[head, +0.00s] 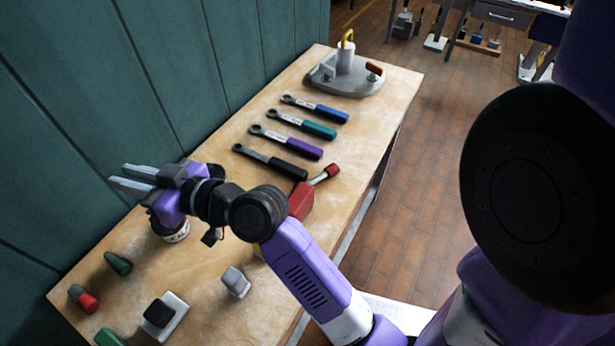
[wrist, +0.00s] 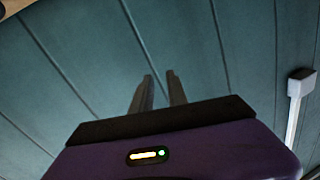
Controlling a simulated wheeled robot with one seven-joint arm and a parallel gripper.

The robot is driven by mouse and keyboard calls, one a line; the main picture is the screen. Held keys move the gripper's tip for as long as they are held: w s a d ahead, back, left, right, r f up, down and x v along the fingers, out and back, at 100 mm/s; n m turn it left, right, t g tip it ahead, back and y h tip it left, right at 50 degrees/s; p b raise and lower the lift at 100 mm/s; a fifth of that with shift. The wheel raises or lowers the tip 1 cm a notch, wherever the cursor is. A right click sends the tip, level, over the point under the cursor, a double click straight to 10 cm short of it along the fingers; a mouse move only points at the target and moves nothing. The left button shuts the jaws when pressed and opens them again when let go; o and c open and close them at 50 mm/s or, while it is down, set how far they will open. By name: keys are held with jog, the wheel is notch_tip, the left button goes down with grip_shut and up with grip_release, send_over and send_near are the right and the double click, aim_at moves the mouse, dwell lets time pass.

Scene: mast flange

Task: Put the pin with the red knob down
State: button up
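A short grey-green piece with a red end (head: 88,301) lies on the workbench (head: 200,270) at the near left in the head view; it looks like the pin with the red knob. Another red-ended part (head: 374,69) stands on the grey flange plate (head: 345,85) at the far end. I cannot tell for certain which is the named pin. My gripper (head: 118,175) is above the bench's left edge, pointing at the green wall. Its fingers are a little apart with nothing between them. The wrist view shows the same narrow, empty gap (wrist: 160,77).
Several wrenches (head: 290,140) lie mid-bench, beside a red item (head: 303,200). Green pieces (head: 118,263), a black-topped block (head: 160,313) and a grey block (head: 236,282) occupy the near end. A round container (head: 176,235) stands under my gripper. The green wall (head: 90,120) is close.

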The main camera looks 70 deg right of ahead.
jog(key=w+d+r+n+y, duration=0.2)
jog(key=w+d+r+n, duration=0.1)
jog(key=d+n, duration=0.1)
jog(key=n+g+y+p, duration=0.25)
jog(key=n+g, duration=0.65)
jog(key=g, duration=0.6)
send_near(317, 178)
jog(key=shift+w+a+f+h, duration=0.1)
jog(key=shift+w+a+h, duration=0.25)
jog(key=shift+a, duration=0.45)
jog(key=shift+s+f, duration=0.2)
jog(key=shift+f, duration=0.1)
jog(key=x, duration=0.2)
jog(key=p+x, duration=0.1)
jog(key=x, duration=0.1)
jog(key=p+x, duration=0.1)
jog(key=x, duration=0.2)
jog(key=shift+d+f, duration=0.2)
jog(key=shift+d, duration=0.1)
grip_shut()
jog(key=shift+r, duration=0.1)
